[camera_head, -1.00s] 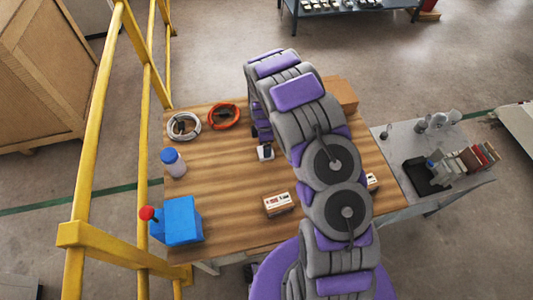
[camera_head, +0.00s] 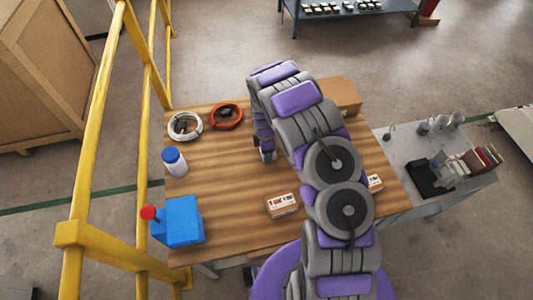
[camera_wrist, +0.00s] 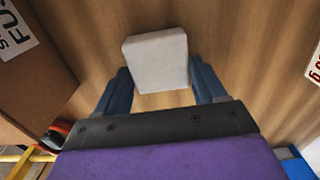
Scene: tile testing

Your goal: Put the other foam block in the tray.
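A white foam block (camera_wrist: 157,60) lies between the two blue fingers of my gripper (camera_wrist: 162,82) in the wrist view, over the wooden table. The fingers sit close along both its sides; whether they press on it is unclear. In the head view my gripper (camera_head: 265,150) is low over the table, left of my arm, with a bit of the pale block showing at its tips. A black tray (camera_head: 421,184) stands on the grey side table at the right. Small pale items show at its back edge; I cannot tell whether they lie inside.
A cardboard box (camera_head: 345,96) stands behind my arm. Cable coils (camera_head: 185,127), a white bottle with blue lid (camera_head: 174,162) and a blue box with red knob (camera_head: 184,222) line the left. A small labelled box (camera_head: 282,205) lies in front. Yellow rails (camera_head: 95,110) bound the left.

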